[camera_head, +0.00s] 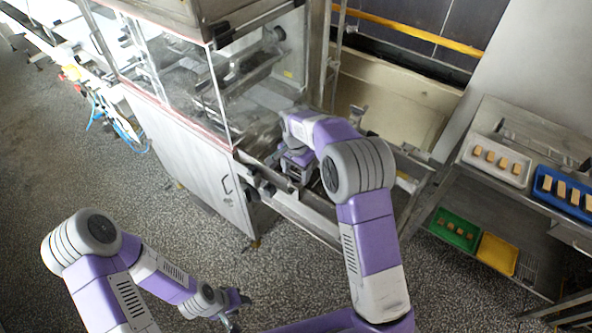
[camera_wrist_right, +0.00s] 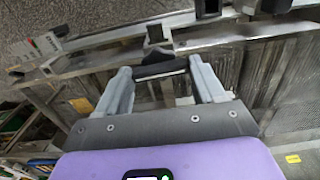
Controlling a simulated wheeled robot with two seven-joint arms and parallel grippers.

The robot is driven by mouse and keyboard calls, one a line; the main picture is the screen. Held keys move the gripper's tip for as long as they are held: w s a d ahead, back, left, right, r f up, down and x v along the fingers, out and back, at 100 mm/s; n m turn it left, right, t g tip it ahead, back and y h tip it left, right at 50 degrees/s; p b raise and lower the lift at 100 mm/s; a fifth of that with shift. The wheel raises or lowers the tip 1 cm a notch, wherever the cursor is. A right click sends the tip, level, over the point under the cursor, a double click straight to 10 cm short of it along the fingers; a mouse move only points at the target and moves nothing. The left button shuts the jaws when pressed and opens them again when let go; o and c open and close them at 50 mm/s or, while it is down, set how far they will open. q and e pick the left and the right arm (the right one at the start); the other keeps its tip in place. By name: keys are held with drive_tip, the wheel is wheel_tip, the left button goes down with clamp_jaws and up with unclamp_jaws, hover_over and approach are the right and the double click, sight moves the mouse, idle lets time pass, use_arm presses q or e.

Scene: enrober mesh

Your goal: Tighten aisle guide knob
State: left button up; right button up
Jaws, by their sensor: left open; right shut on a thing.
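In the right wrist view, a black knob (camera_wrist_right: 162,68) sits between the two grey fingers of my right gripper (camera_wrist_right: 160,75), beside a metal rail. The gripper is shut on this knob. In the head view my right wrist reaches the rail at the open end of the enrober machine (camera_head: 185,150), and its fingers and the held knob are hidden behind the arm. My left gripper (camera_head: 236,304) is open and empty, low over the floor, well away from the machine.
A shelf rack at the right carries a white tray (camera_head: 497,161), a blue tray (camera_head: 565,192), a green tray (camera_head: 455,229) and a yellow tray (camera_head: 497,254). Metal guide rails (camera_head: 310,225) run beside my right wrist. The speckled floor at the left is clear.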

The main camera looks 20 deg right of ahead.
sight(296, 174)
drive_tip(key=shift+w+r, duration=0.1)
drive_tip(key=o, duration=1)
drive_tip(key=shift+o, duration=0.2)
wheel_tip(296, 174, up, 8)
drive_tip(key=shift+f, duration=0.25)
